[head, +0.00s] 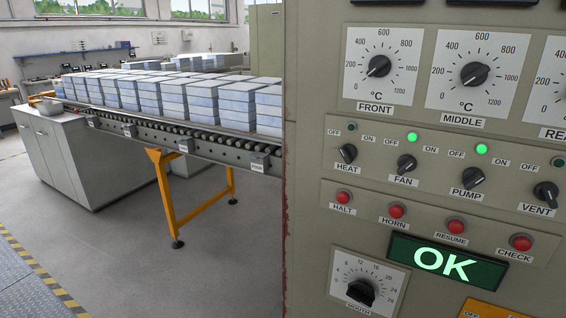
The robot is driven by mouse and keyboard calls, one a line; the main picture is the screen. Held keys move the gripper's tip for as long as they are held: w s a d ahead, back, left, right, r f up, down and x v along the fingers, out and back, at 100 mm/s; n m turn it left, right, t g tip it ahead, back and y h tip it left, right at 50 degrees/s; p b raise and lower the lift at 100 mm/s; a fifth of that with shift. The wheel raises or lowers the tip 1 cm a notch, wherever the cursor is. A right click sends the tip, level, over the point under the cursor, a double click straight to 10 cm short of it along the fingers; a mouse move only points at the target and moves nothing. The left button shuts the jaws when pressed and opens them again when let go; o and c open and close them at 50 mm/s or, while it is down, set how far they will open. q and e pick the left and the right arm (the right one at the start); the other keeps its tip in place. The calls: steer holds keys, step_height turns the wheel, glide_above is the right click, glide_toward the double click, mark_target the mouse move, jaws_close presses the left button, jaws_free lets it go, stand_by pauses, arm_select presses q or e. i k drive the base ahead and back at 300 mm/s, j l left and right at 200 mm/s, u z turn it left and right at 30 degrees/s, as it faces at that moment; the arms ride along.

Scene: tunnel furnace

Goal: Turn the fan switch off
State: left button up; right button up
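The fan switch (406,163) is a black rotary knob above the FAN label on the beige control panel (330,235) at the right. OFF is printed to its upper left and ON to its upper right. The lamp (412,137) above it is lit green. The knob's exact pointing direction is too small to tell surely. Neither of my grippers is in view.
Beside the fan switch are the heat switch (347,153), its lamp dark, and the pump switch (472,177), its lamp green. Red buttons, including HORN (396,211), sit below. A roller conveyor (190,138) with stacked blocks stands left; open floor lies in front.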

mark_target(406, 163)
steer(key=z, duration=1.25)
